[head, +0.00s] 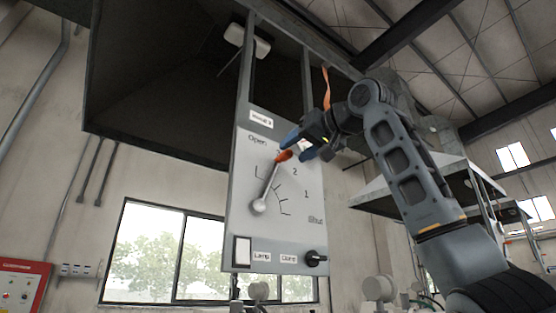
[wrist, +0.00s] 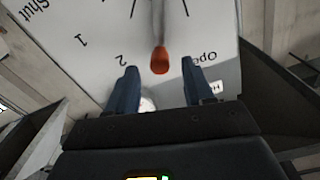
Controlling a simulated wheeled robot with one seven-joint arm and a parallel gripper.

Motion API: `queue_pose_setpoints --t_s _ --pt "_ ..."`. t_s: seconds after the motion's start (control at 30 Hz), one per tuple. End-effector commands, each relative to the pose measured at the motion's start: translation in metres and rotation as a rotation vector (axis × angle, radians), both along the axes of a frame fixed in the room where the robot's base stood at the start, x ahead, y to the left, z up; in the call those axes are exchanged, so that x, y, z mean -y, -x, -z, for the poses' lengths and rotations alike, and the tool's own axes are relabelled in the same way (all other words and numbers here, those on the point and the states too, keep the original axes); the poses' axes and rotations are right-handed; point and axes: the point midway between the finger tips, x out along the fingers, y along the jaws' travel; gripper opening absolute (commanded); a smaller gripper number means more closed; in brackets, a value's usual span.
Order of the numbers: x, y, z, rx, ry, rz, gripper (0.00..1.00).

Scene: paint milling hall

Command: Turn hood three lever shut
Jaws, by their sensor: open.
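The lever (head: 268,188) is a pale rod with an orange knob, pivoting on a round hub on a white panel (head: 245,190). A small label at the panel's top seems to read Hood 3. The lever points up and slightly right, between Open and the 2 mark; Shut is printed at lower right. My gripper (head: 292,146) is at the knob end. In the wrist view the orange knob (wrist: 160,61) lies between the lines of the two blue fingers, just ahead of their tips. My gripper (wrist: 158,85) is open and empty. I cannot tell whether a finger touches the knob.
A dark hood (head: 150,90) hangs behind the panel. A lamp switch (head: 243,251) and a dark knob (head: 315,258) sit along the panel's lower edge. Another hood (head: 430,185) stands at right. A red box (head: 18,285) is on the wall at lower left.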

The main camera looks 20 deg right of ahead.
Motion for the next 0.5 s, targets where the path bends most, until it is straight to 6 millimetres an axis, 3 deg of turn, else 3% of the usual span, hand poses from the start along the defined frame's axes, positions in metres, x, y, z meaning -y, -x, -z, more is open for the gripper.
queue_pose_setpoints --t_s 0.3,0.5 --pt "-0.012 -0.047 -0.002 -0.002 0.000 -0.001 0.52" --pt "-0.016 -0.060 0.000 -0.001 0.000 -0.001 0.52"
